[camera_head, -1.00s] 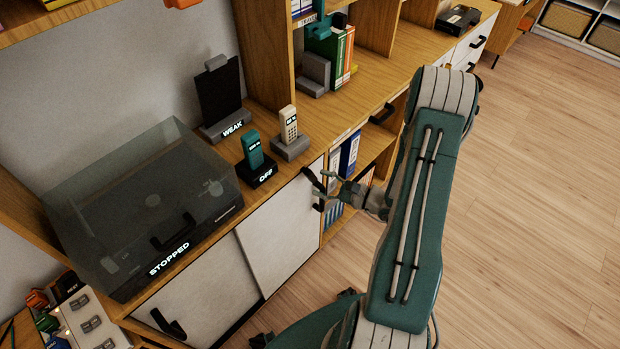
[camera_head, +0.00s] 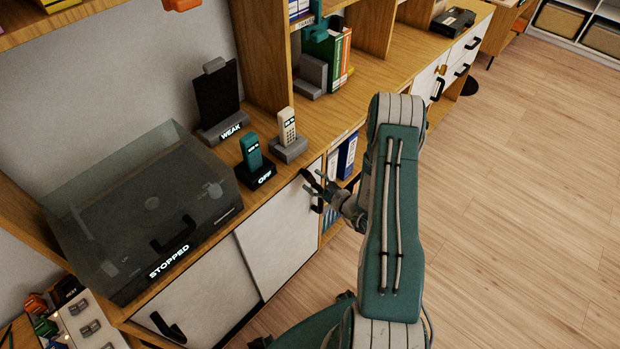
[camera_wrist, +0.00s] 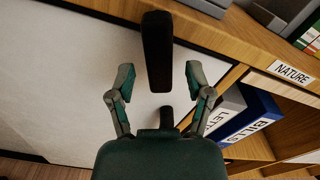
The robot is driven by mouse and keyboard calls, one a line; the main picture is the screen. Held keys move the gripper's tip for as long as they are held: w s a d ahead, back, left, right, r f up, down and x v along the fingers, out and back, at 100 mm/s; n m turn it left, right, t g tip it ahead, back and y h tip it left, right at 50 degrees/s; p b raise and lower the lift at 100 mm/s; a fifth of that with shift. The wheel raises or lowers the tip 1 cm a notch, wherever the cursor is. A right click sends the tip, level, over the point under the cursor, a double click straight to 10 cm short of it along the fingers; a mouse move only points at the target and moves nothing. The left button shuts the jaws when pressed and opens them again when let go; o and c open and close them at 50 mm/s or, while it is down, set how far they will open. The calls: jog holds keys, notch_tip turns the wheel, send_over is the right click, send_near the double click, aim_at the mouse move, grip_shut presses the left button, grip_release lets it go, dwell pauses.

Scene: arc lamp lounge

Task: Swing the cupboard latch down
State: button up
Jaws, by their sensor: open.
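A black handle (camera_wrist: 157,50) stands upright on a white sliding cupboard door (camera_head: 281,232). In the wrist view my gripper (camera_wrist: 160,80) is open, with one finger on each side of the handle's line; I cannot tell whether either finger touches it. In the head view my gripper (camera_head: 317,184) is at that door's right edge, partly over the handle. A small brass-coloured piece (camera_head: 441,69), perhaps the latch, shows on a white cupboard (camera_head: 424,82) farther right, above a black handle (camera_head: 438,89). Its exact position is too small to read.
A turntable under a smoky lid (camera_head: 140,205) sits on the cabinet top, with two handsets on docks (camera_head: 262,177) beside it. Open shelves with binders (camera_head: 347,155) are right of the white door.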

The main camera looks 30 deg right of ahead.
jog(key=shift+x, duration=0.8)
grip_shut()
jog(key=shift+a, duration=0.1)
jog(key=m, duration=0.2)
jog(key=a+m, duration=0.1)
jog(key=m, duration=0.1)
jog(key=shift+s+f+m, duration=0.1)
jog(key=shift+s+m, duration=0.1)
jog(key=shift+m, duration=0.2)
grip_release()
jog(key=shift+a, duration=0.1)
